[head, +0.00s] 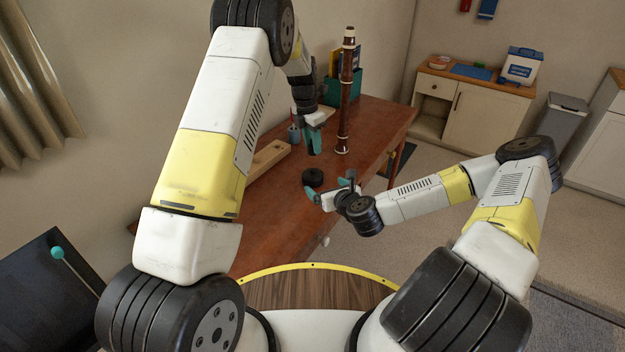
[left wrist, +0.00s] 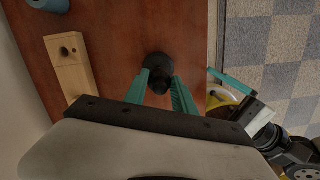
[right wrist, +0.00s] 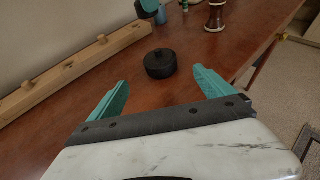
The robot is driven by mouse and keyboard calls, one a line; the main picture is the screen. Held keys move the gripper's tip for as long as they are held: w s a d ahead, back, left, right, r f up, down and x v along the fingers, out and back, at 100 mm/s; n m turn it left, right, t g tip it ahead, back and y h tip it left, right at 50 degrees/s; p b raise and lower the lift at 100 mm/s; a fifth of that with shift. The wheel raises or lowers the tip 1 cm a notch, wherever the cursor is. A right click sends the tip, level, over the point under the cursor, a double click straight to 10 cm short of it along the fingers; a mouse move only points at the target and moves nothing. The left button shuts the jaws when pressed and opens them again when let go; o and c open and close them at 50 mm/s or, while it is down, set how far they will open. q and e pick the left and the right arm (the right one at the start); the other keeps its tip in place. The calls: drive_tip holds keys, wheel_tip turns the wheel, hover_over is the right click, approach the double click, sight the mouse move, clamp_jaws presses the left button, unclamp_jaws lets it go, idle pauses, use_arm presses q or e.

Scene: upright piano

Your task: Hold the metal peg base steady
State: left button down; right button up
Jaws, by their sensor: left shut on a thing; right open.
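The metal peg base (head: 313,177) is a low, dark round disc standing on the brown desk, and it also shows in the right wrist view (right wrist: 160,65) with a small knob on top. My right gripper (head: 327,187) is open and empty. Its fingertips lie on either side of the base in the right wrist view, with the base still ahead of them and apart. My left gripper (head: 314,138) is higher, above the desk beyond the base. It is shut on a small dark piece (left wrist: 161,87), whose exact shape I cannot tell.
A tall dark-red woodwind (head: 345,95) stands upright on the desk (head: 385,120), right of my left gripper. A pale wooden block (head: 268,158) lies along the left side, with a blue cup (head: 294,133) near it. The desk's right edge is close to the base.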

sight(316, 178)
drive_tip(key=shift+w, duration=0.1)
idle(0.3)
drive_tip(key=x, duration=1.2)
clamp_jaws()
use_arm(q)
drive_tip(key=shift+f, duration=2.45)
